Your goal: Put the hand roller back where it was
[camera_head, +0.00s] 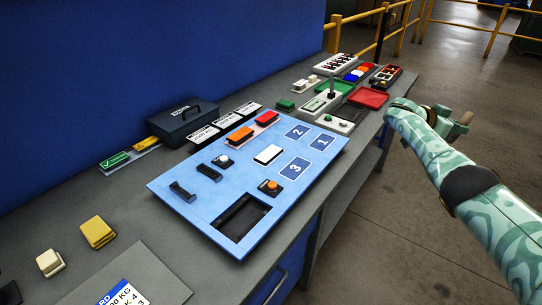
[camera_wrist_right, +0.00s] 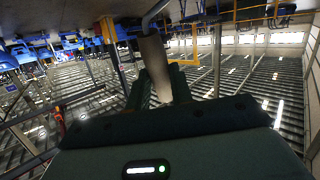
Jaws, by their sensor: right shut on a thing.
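My right arm reaches in from the right in the head view, out over the floor beside the bench. Its gripper (camera_head: 458,122) is shut on a tan thing, apparently the hand roller, which shows only as a small brownish piece there. In the right wrist view the roller (camera_wrist_right: 155,65) is a tan cylinder between the two dark green fingers, with a grey bent rod at its top end. It is clear of the bench. My left gripper is not in view.
A light blue board (camera_head: 225,200) lies on the grey bench, with numbered squares, several coloured blocks and a dark recess (camera_head: 241,218). A black case (camera_head: 184,118) stands behind it. A red tray (camera_head: 369,97) and a green tray (camera_head: 338,86) sit at the far end. Yellow rails (camera_head: 440,22) stand beyond.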

